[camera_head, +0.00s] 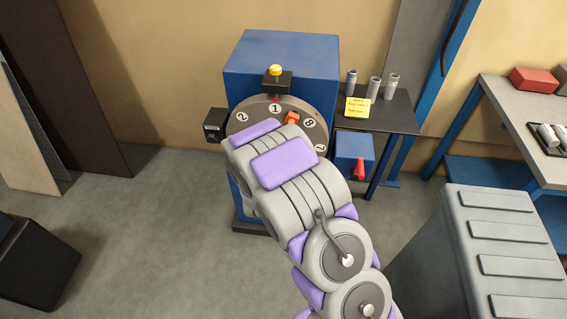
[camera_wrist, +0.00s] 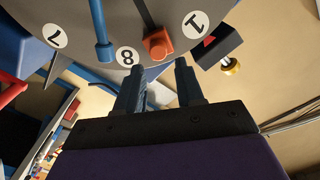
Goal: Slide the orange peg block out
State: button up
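The orange peg block (camera_head: 291,118) sits on the grey numbered dial (camera_head: 318,133), between the numbers 1 and 8. In the wrist view the orange peg block (camera_wrist: 158,44) stands at the dial's edge, beside the 8, with a dark slot running from it across the dial (camera_wrist: 75,14). My gripper (camera_wrist: 157,74) is open, its two blue fingers apart and pointing toward the dial. The block lies just beyond the fingertips, nearer the right finger, and nothing shows between the fingers. In the head view my arm covers the gripper and the dial's lower part.
The dial is on a blue cabinet (camera_head: 280,55). A yellow button (camera_head: 275,70) stands above the dial, and a dark box (camera_head: 215,124) is at its left. A blue box with a red handle (camera_head: 360,170) and a small table with cylinders (camera_head: 374,88) are at the right.

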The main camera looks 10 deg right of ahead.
jog(key=p+v, duration=1)
jog(key=v, duration=0.2)
jog(key=shift+d, duration=0.25)
dwell(0.4)
